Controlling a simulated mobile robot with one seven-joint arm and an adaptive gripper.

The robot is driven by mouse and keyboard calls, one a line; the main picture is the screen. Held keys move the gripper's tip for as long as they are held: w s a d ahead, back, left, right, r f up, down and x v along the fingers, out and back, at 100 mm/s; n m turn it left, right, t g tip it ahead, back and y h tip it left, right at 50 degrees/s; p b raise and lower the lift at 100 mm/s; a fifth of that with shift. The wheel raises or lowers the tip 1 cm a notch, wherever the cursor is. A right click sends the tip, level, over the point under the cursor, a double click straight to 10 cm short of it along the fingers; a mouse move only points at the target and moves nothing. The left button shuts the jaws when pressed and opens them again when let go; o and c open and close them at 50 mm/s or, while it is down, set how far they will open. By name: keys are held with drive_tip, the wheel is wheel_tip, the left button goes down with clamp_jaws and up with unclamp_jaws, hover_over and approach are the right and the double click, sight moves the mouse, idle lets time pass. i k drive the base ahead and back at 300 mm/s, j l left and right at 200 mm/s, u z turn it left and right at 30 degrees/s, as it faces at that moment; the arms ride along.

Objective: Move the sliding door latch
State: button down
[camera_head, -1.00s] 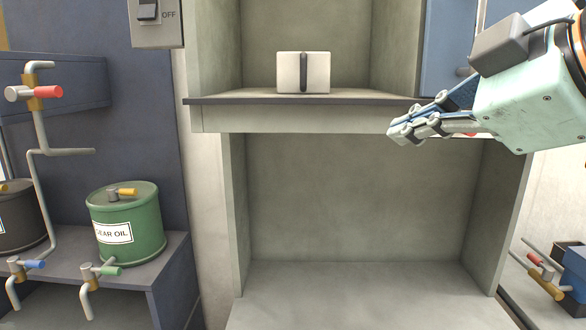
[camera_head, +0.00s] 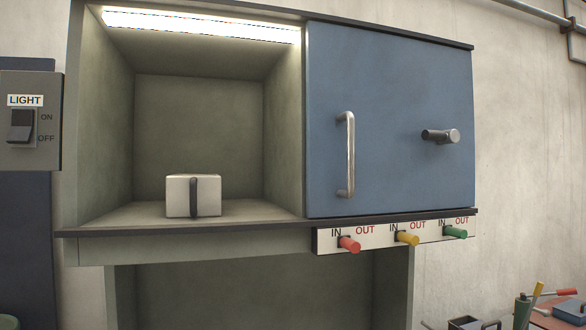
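The blue sliding door (camera_head: 390,80) covers the right half of the cabinet. A dark knob-like latch with a grey round end (camera_head: 440,136) sticks out from the door's right part. A vertical metal handle (camera_head: 349,155) is fixed on the door's left part. My gripper is not in view, so its state and distance from the latch do not show.
The lit left compartment is open and holds a white box with a dark handle (camera_head: 180,196). Red (camera_head: 349,244), yellow (camera_head: 408,238) and green (camera_head: 456,232) knobs stick out below the door. A light switch (camera_head: 22,126) is at the left. Tools lie at the lower right.

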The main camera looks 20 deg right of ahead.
sight(452, 136)
drive_tip(key=z, duration=1.15)
